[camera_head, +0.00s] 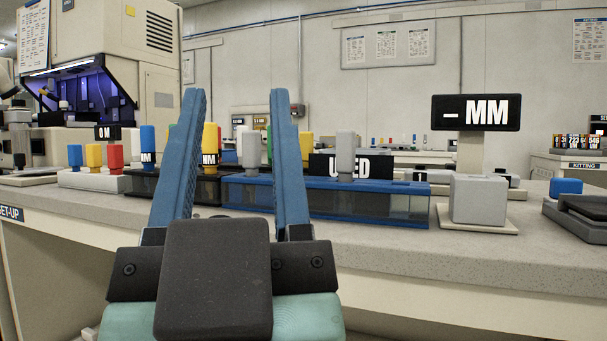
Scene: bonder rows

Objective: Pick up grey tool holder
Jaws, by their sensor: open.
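My gripper (237,97) is open and empty, its two blue fingers pointing forward toward the bench. A grey tool holder (345,150) stands upright in the blue rack (383,185), in front of the black "USED" sign, to the right of my right finger. A second, paler grey holder (251,151) shows between my fingers and also appears to stand in the blue rack. The fingers and the gripper body hide part of the rack. I cannot tell which grey holder is meant.
A white rack (70,180) holds blue, yellow and red holders at left; a black rack (138,184) stands beside it. A grey block (478,199) with a "-MM" sign (476,112) stands right. Bare benchtop (400,262) lies in front.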

